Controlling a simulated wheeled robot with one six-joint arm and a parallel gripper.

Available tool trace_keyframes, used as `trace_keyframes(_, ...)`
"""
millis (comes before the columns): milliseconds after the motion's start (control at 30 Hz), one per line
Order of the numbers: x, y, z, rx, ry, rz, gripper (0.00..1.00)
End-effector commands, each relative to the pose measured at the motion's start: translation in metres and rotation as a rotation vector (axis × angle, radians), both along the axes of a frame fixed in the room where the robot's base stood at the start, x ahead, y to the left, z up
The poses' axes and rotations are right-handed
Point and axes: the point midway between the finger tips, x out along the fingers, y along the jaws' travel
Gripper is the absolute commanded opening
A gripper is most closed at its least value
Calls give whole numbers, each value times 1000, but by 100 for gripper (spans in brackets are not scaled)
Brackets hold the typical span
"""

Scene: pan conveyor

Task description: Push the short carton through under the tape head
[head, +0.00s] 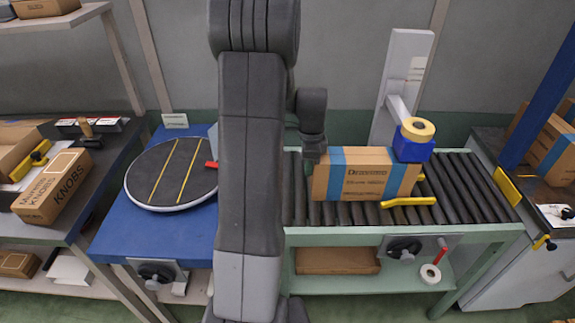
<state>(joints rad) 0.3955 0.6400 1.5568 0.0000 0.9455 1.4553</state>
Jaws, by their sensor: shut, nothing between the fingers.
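The short carton (345,177) is a brown box with two blue tape bands, lying on the roller conveyor (470,190). The tape head (412,149) is a blue block with a yellow tape roll, held on a white post. It stands over or against the carton's right end; the exact gap between them cannot be made out. My gripper (311,161) points down at the carton's left end, shut and empty. It is beside that end and looks close to touching; its tips are partly hard to see.
A blue table with a round turntable (160,180) stands left of the conveyor. A yellow bar (408,201) lies along the conveyor's front edge by the carton. Rollers to the right of the tape head are clear. A blue post (541,95) rises at the right.

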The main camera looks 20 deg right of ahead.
Motion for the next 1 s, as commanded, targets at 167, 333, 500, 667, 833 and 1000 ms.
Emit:
trace_keyframes(167,-13,-46,1,0,0,-7,0)
trace_keyframes(333,-26,-89,1,0,-1,-7,0)
trace_keyframes(500,-39,-133,1,0,-1,-6,0)
trace_keyframes(667,-48,-166,1,0,0,-4,0)
trace_keyframes(833,-51,-179,1,0,-1,0,0)
trace_keyframes(1000,-51,-179,0,0,-1,1,0)
